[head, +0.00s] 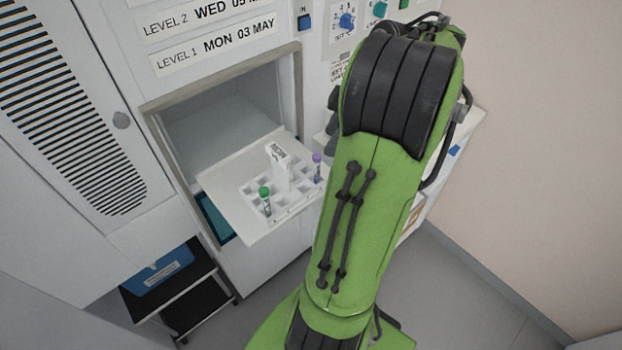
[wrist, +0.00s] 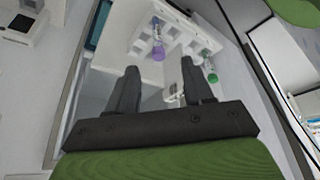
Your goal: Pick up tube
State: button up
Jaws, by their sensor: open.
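A green-capped tube (head: 265,199) stands upright in the white rack (head: 250,188) on the tray, at its front left in the head view. A purple-capped tube (head: 317,166) stands at the rack's right side, close to my green arm. In the wrist view the purple-capped tube (wrist: 158,50) lies beyond the gap between my fingers, and the green-capped tube (wrist: 210,70) is right of it, past the right finger. My gripper (wrist: 156,75) is open, with nothing between its fingers. In the head view my gripper is hidden behind my arm.
The white tray (head: 222,190) sticks out of a recessed opening (head: 225,115) in the cabinet. A white labelled block (head: 279,165) stands in the rack. A vented door (head: 65,110) is at the left. A dark shelf with a blue bin (head: 160,272) is below. Floor is clear at lower right.

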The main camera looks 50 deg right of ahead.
aim_at(320, 156)
jog(key=b+x, duration=0.1)
jog(key=x, duration=0.2)
jog(key=b+x, duration=0.1)
jog(key=x, duration=0.2)
jog(key=b+x, duration=0.1)
jog(key=x, duration=0.2)
jog(key=shift+w, duration=0.3)
jog(key=shift+s+r, duration=0.1)
jog(key=shift+r, duration=0.05)
jog(key=c, duration=0.9)
